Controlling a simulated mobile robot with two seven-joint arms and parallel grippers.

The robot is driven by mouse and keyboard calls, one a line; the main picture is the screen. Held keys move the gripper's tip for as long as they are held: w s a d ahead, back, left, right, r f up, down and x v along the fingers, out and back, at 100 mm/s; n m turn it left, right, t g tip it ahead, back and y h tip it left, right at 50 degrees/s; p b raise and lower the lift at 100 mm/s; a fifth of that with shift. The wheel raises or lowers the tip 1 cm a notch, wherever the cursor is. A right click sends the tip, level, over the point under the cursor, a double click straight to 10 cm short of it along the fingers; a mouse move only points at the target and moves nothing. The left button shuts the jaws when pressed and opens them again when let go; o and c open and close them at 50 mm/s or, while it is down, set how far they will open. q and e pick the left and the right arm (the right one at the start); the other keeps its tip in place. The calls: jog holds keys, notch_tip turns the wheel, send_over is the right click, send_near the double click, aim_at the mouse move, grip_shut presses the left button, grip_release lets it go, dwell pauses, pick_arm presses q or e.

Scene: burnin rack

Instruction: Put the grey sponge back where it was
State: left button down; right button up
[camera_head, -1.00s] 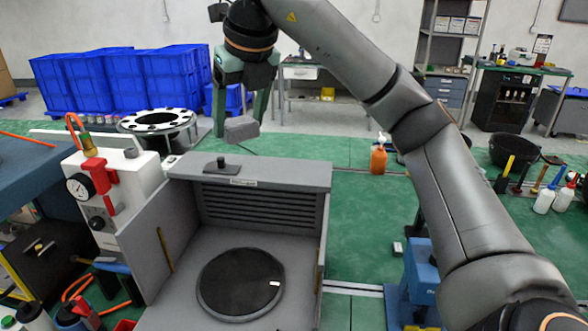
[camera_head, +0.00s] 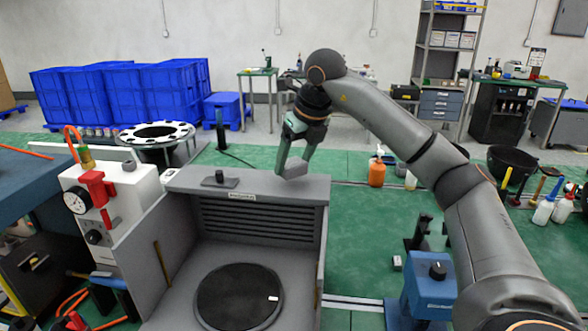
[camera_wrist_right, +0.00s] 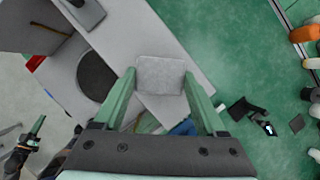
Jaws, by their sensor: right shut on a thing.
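My right gripper (camera_head: 294,158) is shut on the grey sponge (camera_head: 293,168), a small light-grey block held at the fingertips. In the head view the sponge appears at the right back part of the grey cabinet's top (camera_head: 265,185). I cannot tell whether it touches the top. In the right wrist view the sponge (camera_wrist_right: 160,76) sits between the two green fingers of my right gripper (camera_wrist_right: 163,90), over the grey top. My left gripper is not visible in the head view.
A dark knob on a plate (camera_head: 219,179) stands on the left of the cabinet top. A dark round plate (camera_head: 239,296) lies in the open chamber below. A white gauge unit (camera_head: 105,195) stands left.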

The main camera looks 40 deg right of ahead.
jog(key=shift+f, duration=1.15)
jog(key=shift+f, duration=0.1)
jog(key=o, duration=1.1)
jog(key=shift+o, duration=0.2)
jog(key=shift+s+r, duration=0.1)
jog(key=shift+r, duration=0.4)
jog(key=v, duration=1.1)
jog(key=shift+p, duration=0.45)
jog(key=shift+s+a+r, duration=0.1)
